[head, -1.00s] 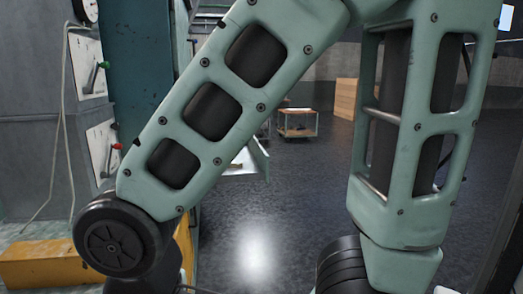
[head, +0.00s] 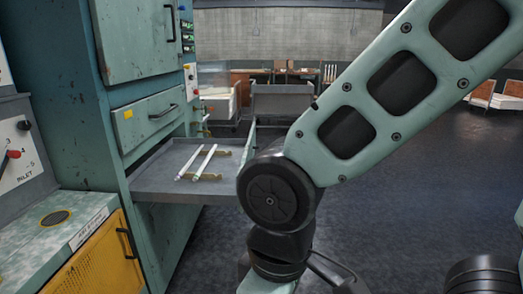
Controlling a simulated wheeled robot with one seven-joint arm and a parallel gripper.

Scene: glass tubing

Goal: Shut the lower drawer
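The lower drawer (head: 160,182) stands pulled out of the teal cabinet (head: 107,135), left of centre in the head view. It is a shallow grey tray. Two white glass tubes (head: 200,164) lie in it across small brown supports. Its front panel (head: 249,142) shows as a thin pale green edge at the right end; my arm hides the nearer part. The upper drawer (head: 146,118), with a yellow label and dark handle, is shut above it. My arm crosses the right half of the view, its dark joint in front of the drawer's outer end. My gripper is out of view.
A bench unit (head: 62,225) with a yellow panel and an inlet control stands at near left. Grey carts (head: 282,100) stand behind the drawer. Wooden chairs and tables are farther back. The dark floor (head: 430,175) to the right is open.

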